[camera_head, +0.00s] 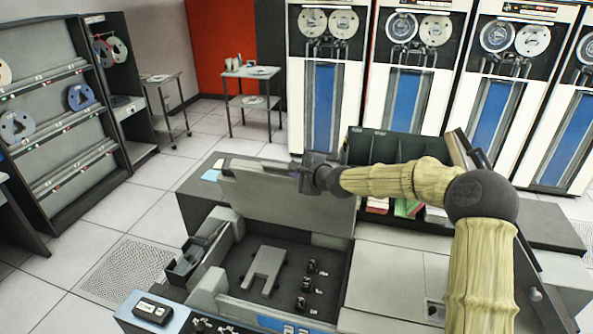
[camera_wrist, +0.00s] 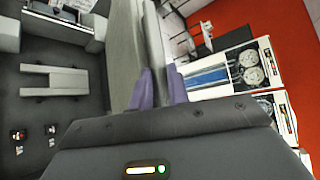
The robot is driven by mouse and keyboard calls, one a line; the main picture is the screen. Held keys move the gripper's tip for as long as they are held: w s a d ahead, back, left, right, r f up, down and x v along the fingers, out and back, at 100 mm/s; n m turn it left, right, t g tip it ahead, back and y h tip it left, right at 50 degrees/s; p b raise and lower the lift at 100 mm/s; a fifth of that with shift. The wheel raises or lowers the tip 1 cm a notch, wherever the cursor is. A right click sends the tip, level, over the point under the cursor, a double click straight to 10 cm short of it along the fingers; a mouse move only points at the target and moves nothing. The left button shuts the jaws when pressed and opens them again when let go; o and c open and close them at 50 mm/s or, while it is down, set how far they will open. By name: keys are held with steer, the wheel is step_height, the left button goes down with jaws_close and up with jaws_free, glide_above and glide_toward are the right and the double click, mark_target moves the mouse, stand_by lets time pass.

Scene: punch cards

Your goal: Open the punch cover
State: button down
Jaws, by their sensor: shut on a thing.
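The punch cover (camera_head: 275,205) is a grey panel standing raised and tilted at the back of the punch machine. My gripper (camera_head: 303,172) is at the cover's top edge in the head view, towards its right end. In the wrist view my gripper (camera_wrist: 163,86) has its purple fingers on either side of the cover (camera_wrist: 128,52), shut on its edge. The punch's dark inner bay (camera_head: 240,262) lies uncovered below, with a light grey bracket (camera_head: 262,270) and several small black switches. My wrist hides part of the cover's right upper corner.
A dark card rack (camera_head: 385,150) with coloured cards stands behind and right of the cover. A light desktop (camera_head: 385,275) lies to the right, under my arm. Tape cabinets (camera_head: 330,90) line the back. Open tiled floor (camera_head: 130,215) is on the left.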

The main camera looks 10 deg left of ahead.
steer(key=c, duration=1.5)
jaws_free()
steer(key=shift+s+a+r, duration=0.1)
steer(key=shift+s+a, duration=0.05)
steer(key=shift+a, duration=0.1)
steer(key=shift+o, duration=0.5)
steer(key=shift+a, duration=0.1)
steer(key=b+v, duration=0.6)
steer(key=v, duration=1.1)
steer(key=shift+d, duration=0.35)
